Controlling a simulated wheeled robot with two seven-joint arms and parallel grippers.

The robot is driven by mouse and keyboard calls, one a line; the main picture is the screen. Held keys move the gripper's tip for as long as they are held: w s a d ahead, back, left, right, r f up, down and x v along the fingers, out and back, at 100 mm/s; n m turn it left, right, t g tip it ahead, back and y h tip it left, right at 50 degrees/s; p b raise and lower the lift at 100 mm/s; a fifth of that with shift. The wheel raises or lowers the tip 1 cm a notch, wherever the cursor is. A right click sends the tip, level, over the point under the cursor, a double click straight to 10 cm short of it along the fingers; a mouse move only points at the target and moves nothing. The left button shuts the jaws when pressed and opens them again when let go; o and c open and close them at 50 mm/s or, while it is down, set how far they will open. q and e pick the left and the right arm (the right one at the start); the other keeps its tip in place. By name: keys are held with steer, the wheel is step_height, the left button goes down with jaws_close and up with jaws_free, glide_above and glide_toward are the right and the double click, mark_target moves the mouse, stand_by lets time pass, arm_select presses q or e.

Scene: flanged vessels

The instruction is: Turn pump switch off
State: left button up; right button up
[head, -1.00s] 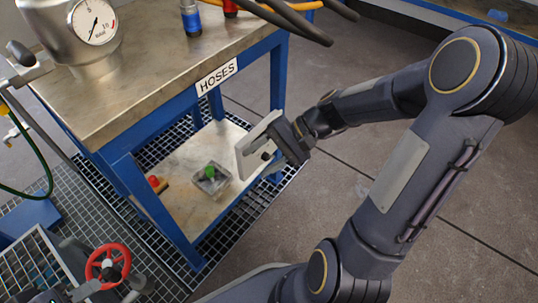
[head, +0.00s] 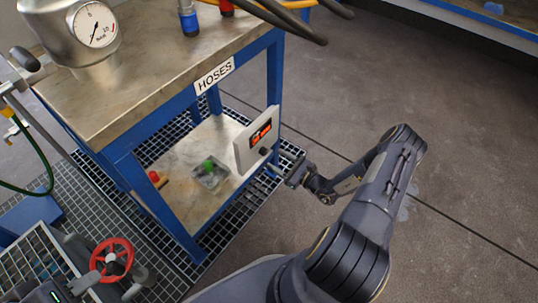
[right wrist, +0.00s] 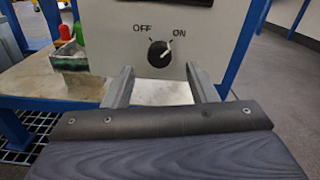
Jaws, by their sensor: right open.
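The pump switch is a black round knob (right wrist: 159,54) on a white panel (right wrist: 110,45), with its white pointer turned up-right toward ON; OFF is marked at upper left. My right gripper (head: 286,170) is open and empty in front of the box. In the right wrist view its two fingers (right wrist: 158,75) are spread just below the knob, apart from it. What seems my left gripper (head: 84,284) is at lower left, its jaws unclear.
A blue-framed bench (head: 150,85) labelled HOSES carries a metal vessel with a gauge (head: 95,24). The lower shelf holds a clear box with a green part (head: 209,172). A red handwheel (head: 112,262) is at lower left. Open floor lies to the right.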

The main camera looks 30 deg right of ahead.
mark_target(266, 152)
steer(key=b+x, duration=0.1)
steer(key=x, duration=0.3)
steer(key=shift+w+a, duration=0.15)
steer(key=shift+w, duration=0.25)
steer(key=c, duration=1)
